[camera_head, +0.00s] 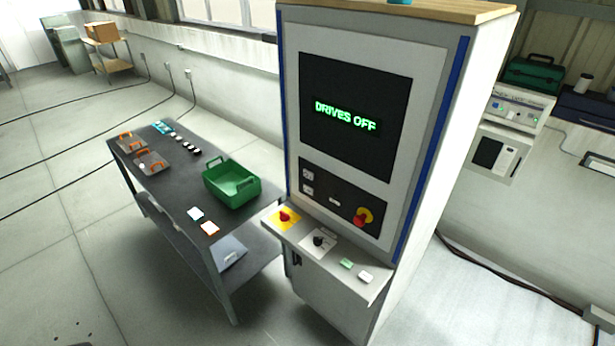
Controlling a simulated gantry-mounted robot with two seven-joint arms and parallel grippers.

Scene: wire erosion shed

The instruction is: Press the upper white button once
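The control cabinet stands right of centre, with a black screen (352,117) reading "DRIVES OFF" in green. Below the screen is a dark control strip (334,200). At its left end two small whitish square buttons or sockets sit one above the other, the upper one (308,174) and the lower one (308,190); they are too small to tell which. A white block-like button (366,277) lies on the sloped shelf beside a green one (346,263). Neither of my grippers is in view.
The shelf carries a red button on a yellow plate (285,216) and a black rotary switch (319,240). Left stands a dark table with a green bin (232,183), cards and trays. The floor at the front left is clear.

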